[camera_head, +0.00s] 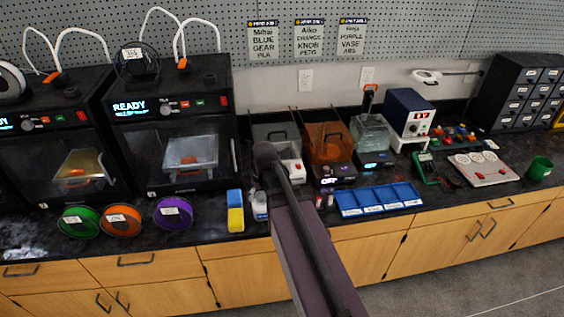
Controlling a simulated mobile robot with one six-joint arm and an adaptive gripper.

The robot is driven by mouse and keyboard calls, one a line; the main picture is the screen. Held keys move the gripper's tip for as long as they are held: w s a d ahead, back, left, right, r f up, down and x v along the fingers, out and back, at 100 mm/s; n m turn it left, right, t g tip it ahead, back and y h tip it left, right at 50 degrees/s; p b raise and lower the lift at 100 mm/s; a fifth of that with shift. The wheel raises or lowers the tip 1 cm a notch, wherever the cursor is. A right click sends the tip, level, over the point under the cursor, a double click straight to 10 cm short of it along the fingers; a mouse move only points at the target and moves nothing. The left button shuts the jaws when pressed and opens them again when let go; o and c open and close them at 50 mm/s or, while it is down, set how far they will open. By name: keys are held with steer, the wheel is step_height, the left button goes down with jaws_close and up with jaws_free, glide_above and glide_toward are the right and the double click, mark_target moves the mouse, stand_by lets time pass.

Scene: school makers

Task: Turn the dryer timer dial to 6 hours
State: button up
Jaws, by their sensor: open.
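Three filament dryers stand side by side on the bench. The left one (285,131) has a grey lid and a whitish front with a red spot. The middle dryer (325,140) has an orange window or contents, and its dark front display (329,181) seems to read OFF. The right dryer (370,130) is clear-topped with a small lit display. I cannot make out a timer dial or its setting on any of them. My arm reaches up from the bottom, and my gripper (266,154) is at its dark end, overlapping the left dryer's left side. Its fingers are not distinct; nothing shows held.
Two 3D printers (185,150) stand at left, with green, orange and purple spools (173,213) before them. A yellow-blue block (235,212) and a blue tray (378,199) lie near the front edge. A power supply (408,112) and drawer cabinet (520,90) stand right.

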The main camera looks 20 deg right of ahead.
steer(key=w+d+r+n+t+p, duration=0.1)
steer(key=w+d+r+p, duration=0.1)
steer(key=w+d, duration=0.4)
steer(key=w+d+r+n+t+p, duration=0.1)
steer(key=w+d+r, duration=0.3)
steer(key=d, duration=0.7)
steer(key=shift+w+d+t+p, duration=0.2)
steer(key=shift+w+t+p, duration=0.35)
steer(key=shift+w, duration=0.45)
steer(key=b+x, duration=1.2)
steer(key=x, duration=0.1)
steer(key=shift+w+a+f+b, duration=0.1)
steer(key=shift+a+f+b, duration=0.05)
steer(key=shift+f+b, duration=0.2)
